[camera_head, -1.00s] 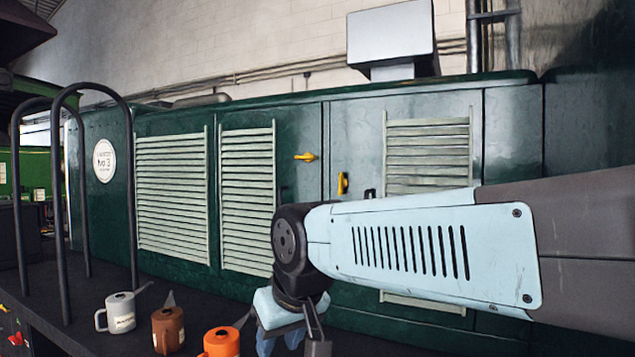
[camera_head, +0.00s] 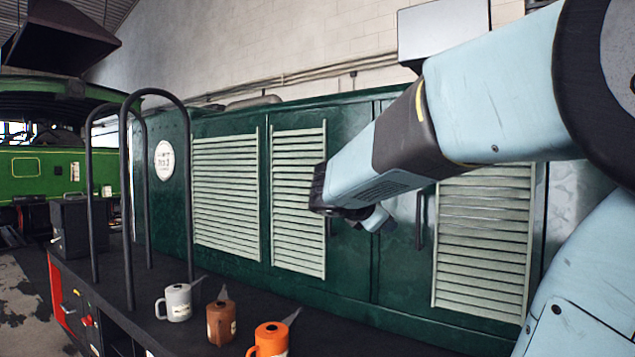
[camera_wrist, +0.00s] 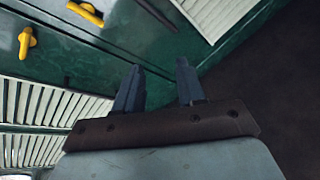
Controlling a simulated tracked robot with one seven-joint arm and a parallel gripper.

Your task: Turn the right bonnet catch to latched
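The right bonnet catch (camera_wrist: 85,12) is a yellow lever at the top of the wrist view, cut by no edge and lying roughly along the door seam. The left catch (camera_wrist: 26,42), also yellow, is turned across that direction. Both sit on the dark green bonnet (camera_wrist: 60,55). In the head view my arm hides both catches. My gripper (camera_wrist: 160,66) is open and empty, its two dark fingers apart. In the wrist view it is below and right of the right catch, not touching it.
A black handle (camera_head: 420,220) is on the bonnet, beside the right louvre panel (camera_head: 485,240). Grey (camera_head: 178,302), brown (camera_head: 221,321) and orange (camera_head: 271,340) oil cans stand on the dark ledge at front left. A black hoop rail (camera_head: 127,200) rises there.

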